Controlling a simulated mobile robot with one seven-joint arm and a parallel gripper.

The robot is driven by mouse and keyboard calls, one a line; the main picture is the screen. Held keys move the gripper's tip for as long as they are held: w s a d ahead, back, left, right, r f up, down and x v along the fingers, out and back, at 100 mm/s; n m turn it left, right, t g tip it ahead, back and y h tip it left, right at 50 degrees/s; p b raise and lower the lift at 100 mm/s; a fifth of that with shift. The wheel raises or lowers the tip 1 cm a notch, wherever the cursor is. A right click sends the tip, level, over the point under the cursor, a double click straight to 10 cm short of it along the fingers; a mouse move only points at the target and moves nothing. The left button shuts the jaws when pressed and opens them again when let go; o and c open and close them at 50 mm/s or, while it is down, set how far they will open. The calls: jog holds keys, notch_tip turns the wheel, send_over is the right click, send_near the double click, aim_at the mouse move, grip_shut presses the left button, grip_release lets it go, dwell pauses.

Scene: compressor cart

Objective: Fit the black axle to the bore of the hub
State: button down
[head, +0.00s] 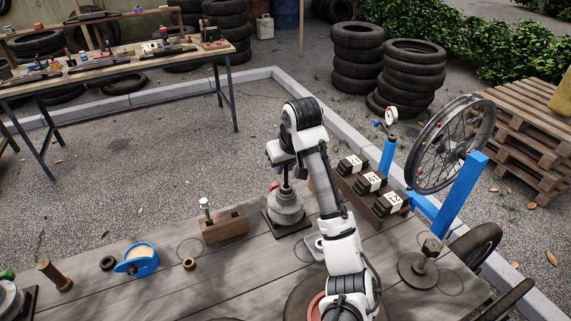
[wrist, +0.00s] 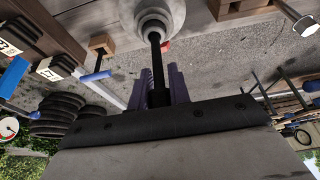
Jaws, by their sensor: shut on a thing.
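The hub (head: 285,212) is a grey stepped round part standing on a dark square plate on the wooden bench. It also shows in the wrist view (wrist: 172,12) at the top. My gripper (wrist: 161,82), with purple fingers, is shut on the black axle (wrist: 155,62). In the head view my gripper (head: 285,163) is above the hub, partly hidden by my arm. The axle points from the fingers toward the hub's middle, and its far end appears at the hub's top. I cannot tell whether the tip is inside the bore or just over it.
Black numbered blocks (head: 373,183) sit right of the hub. A blue stand (head: 461,195) with a spoked wheel (head: 452,143) is farther right. A bolt on a round base (head: 420,268) is front right.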

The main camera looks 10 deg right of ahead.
aim_at(287, 174)
jog(key=shift+f+b, duration=1.15)
jog(key=shift+f, duration=1.1)
jog(key=c, duration=0.8)
grip_release()
jog(key=shift+c, duration=0.2)
jog(key=shift+r, duration=0.2)
jog(key=p+v, duration=0.5)
jog(key=shift+p+v, duration=0.7)
jog(key=shift+v, duration=0.2)
jog(key=shift+s, duration=0.1)
jog(key=shift+f, duration=0.1)
jog(key=b+v, duration=0.1)
jog(key=v, duration=1.3)
